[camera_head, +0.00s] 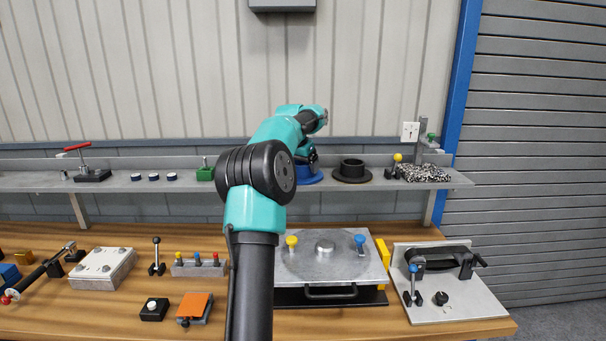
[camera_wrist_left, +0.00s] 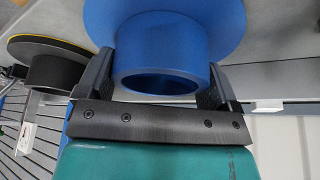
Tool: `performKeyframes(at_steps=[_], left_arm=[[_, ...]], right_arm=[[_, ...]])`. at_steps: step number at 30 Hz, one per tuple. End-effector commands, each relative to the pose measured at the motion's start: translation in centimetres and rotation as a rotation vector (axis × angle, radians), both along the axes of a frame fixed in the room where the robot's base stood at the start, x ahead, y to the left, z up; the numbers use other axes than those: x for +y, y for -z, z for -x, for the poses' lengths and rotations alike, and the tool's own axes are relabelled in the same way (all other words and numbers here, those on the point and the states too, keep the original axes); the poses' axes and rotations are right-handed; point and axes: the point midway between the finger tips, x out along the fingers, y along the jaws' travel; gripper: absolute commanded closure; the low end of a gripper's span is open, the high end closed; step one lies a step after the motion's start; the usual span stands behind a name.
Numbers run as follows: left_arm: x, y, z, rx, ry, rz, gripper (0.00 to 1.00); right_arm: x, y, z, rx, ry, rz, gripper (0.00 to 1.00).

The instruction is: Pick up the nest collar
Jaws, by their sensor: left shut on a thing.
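A blue flanged collar (camera_head: 312,178) is at the back shelf, mostly hidden behind my left arm in the head view. In the left wrist view the blue collar (camera_wrist_left: 165,50) shows as a wide flange with a round hollow neck. My left gripper (camera_head: 308,157) reaches it from above. In the left wrist view my left gripper (camera_wrist_left: 163,85) has one finger on each side of the neck and is shut on it. I cannot tell whether the flange touches the shelf. A black flanged collar (camera_head: 352,172) stands just to the right. My right gripper is not in view.
The shelf (camera_head: 290,187) also holds a green block (camera_head: 205,173), a yellow-knobbed lever (camera_head: 396,165) and a heap of small metal parts (camera_head: 424,173). Below, the wooden bench (camera_head: 120,315) carries a metal plate fixture (camera_head: 330,262) and a belt fixture (camera_head: 450,285).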

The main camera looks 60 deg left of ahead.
Motion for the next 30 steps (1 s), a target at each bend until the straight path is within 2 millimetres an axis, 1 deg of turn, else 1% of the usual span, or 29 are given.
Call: performKeyframes(at_steps=[1, 4, 5, 11, 16, 30], left_arm=[[0.0, 0.0, 0.0, 0.0, 0.0, 0.0, 0.34], [0.0, 0.0, 0.0, 0.0, 0.0, 0.0, 0.44], [0.0, -0.1, 0.0, -0.001, 0.0, -0.001, 0.45], [0.0, -0.1, 0.0, -0.001, 0.0, -0.001, 0.45], [0.0, -0.5, 0.0, -0.001, 0.0, -0.002, 0.45], [0.0, -3.6, 0.0, -0.001, 0.0, 0.0, 0.45]], right_arm=[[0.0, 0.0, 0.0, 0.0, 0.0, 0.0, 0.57], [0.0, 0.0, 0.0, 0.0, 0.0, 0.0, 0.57], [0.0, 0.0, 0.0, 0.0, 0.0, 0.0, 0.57], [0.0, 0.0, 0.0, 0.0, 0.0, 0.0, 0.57], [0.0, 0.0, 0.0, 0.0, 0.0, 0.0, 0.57], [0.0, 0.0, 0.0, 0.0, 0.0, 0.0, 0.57]])
